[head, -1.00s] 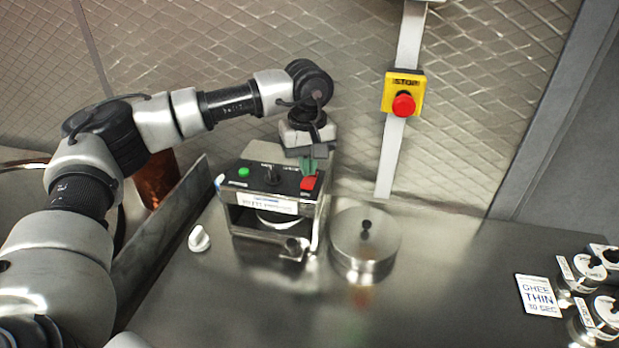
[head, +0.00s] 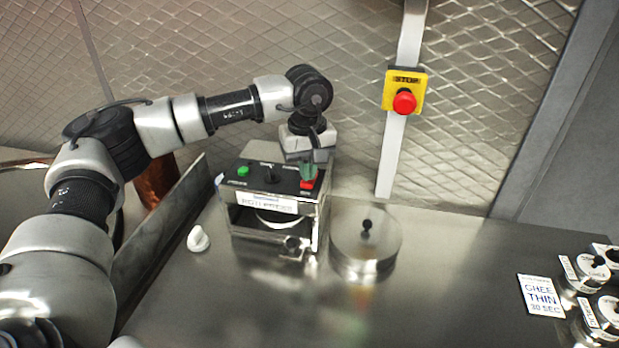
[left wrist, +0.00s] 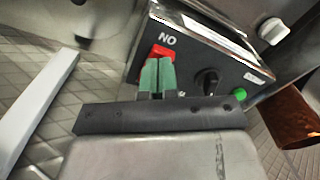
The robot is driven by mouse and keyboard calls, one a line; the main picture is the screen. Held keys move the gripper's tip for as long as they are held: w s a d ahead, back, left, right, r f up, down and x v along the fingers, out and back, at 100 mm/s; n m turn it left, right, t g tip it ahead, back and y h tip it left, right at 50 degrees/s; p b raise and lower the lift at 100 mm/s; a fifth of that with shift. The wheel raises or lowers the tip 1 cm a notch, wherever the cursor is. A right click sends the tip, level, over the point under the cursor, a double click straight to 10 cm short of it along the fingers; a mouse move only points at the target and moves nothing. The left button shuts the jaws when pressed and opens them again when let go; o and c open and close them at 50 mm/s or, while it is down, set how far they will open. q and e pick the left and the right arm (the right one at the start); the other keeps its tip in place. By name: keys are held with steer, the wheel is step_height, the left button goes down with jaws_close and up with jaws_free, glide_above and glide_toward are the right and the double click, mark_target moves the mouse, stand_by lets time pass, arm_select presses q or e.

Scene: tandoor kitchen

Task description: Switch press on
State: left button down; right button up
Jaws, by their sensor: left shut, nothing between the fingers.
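The press (head: 264,203) is a steel box with a black top panel on the counter. Its panel carries a red rocker switch (head: 308,184), a black knob (head: 271,175) and a green button (head: 243,171). My left gripper (head: 308,171) is shut and empty, its green fingertips pointing down at the red switch. My right gripper is not in view.
A round steel lidded pan (head: 365,245) stands right of the press. A white knob-like piece (head: 198,239) lies left of it. A yellow stop box (head: 404,92) is on a post behind. Small containers and a "GHEE THIN" card (head: 541,295) are at far right. The front counter is clear.

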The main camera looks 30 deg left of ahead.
arm_select(q)
steer(key=shift+f+b, duration=0.4)
steer(key=shift+f, duration=0.25)
steer(key=shift+r, duration=0.2)
steer(key=shift+r+p, duration=2.25)
steer(key=shift+r, duration=1.15)
steer(key=shift+f, duration=0.1)
